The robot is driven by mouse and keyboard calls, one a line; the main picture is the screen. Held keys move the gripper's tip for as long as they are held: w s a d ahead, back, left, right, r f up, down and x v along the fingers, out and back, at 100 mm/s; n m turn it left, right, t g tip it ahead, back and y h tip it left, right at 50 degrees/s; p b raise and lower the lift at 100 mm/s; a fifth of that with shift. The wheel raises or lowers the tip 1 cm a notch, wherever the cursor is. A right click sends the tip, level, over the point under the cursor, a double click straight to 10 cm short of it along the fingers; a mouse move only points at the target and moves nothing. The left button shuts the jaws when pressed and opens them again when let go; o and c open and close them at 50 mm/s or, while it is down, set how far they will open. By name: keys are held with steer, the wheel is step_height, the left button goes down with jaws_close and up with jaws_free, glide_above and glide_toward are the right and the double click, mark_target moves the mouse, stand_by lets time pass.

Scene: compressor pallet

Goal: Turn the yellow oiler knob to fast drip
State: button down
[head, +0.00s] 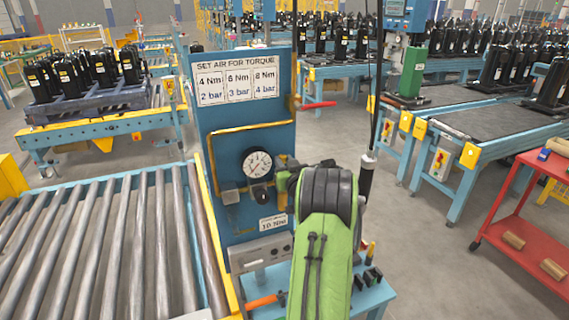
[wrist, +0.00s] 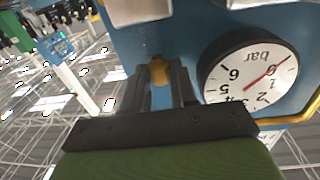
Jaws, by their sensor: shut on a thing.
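The yellow oiler knob (wrist: 158,70) shows in the wrist view between the fingers of my gripper (wrist: 160,84). The dark fingers stand on either side of it and are shut on it. The knob is partly hidden by the fingers, and I cannot read its turn setting. In the head view my green arm reaches to the blue panel (head: 247,140) and hides the knob and fingertips.
A round bar gauge (wrist: 250,72) sits close beside my gripper; it also shows in the head view (head: 257,163). A red lever (head: 318,105) sticks out from the panel's right edge. A roller conveyor (head: 110,250) stands left, a red cart (head: 520,225) right.

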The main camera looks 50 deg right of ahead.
steer(key=shift+b, duration=0.35)
steer(key=n+y+b, duration=0.1)
steer(key=b, duration=0.1)
steer(key=n+t+y+b, duration=0.1)
steer(key=y+b, duration=0.1)
steer(key=n+t+y+b, duration=0.1)
steer(key=y, duration=0.1)
steer(key=shift+s+d+f+b, duration=0.15)
steer(key=shift+s+d+b, duration=0.05)
steer(key=shift+d+b, duration=0.2)
steer(key=n+y, duration=0.1)
steer(key=y+p, duration=0.1)
steer(key=n+t+y+p, duration=0.1)
steer(key=shift+d+r+n, duration=0.15)
steer(key=shift+r+n, duration=0.1)
steer(key=shift+n, duration=0.05)
steer(key=shift+y+p, duration=0.45)
steer(key=shift+y, duration=0.15)
steer(key=shift+n, duration=0.3)
steer(key=c, duration=1.2)
jaws_free()
